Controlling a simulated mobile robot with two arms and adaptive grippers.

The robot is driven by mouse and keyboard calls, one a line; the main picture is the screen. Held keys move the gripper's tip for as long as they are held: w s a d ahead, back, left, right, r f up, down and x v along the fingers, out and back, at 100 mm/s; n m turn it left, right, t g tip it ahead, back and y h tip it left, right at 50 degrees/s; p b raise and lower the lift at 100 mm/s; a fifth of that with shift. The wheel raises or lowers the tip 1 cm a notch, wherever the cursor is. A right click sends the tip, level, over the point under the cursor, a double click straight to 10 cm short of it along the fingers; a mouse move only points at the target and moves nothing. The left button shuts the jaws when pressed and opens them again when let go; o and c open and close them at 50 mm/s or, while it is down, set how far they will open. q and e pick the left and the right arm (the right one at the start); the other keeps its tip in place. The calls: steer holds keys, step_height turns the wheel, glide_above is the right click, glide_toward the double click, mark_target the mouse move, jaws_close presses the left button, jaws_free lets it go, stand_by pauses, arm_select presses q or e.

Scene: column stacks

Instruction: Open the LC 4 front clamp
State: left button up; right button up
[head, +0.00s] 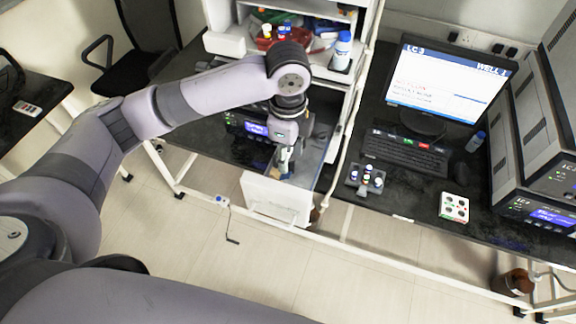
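My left arm comes in from the left, and its gripper (284,166) points down into an open drawer-like compartment with a white front (276,200), under the shelf unit. The fingers are small here and partly hidden by the wrist, so I cannot tell whether they are open or shut. A dark instrument with a blue display (255,128) stands just left of the gripper. I cannot read an LC 4 label on it, and no clamp is clearly visible. My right gripper is not in view.
A monitor (447,82) reading LC-3 and WELL 1, a keyboard (404,153), a small vial rack (366,179) and a white button box (454,207) are on the right bench. Stacked instruments (545,205) stand far right. A white-and-blue bottle (342,52) is on the shelf. The floor in front is mostly clear.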

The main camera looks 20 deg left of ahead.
mark_target(287, 175)
arm_select(q)
steer(key=f, duration=0.3)
steer(key=shift+s+f+p, duration=0.2)
steer(key=shift+p, duration=0.15)
step_height(287, 175, down, 3)
steer(key=shift+f+p, duration=0.15)
steer(key=shift+p, duration=0.15)
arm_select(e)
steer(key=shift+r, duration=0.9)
arm_select(q)
steer(key=shift+c, duration=0.6)
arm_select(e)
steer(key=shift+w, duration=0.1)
arm_select(q)
steer(key=c, duration=0.4)
jaws_close()
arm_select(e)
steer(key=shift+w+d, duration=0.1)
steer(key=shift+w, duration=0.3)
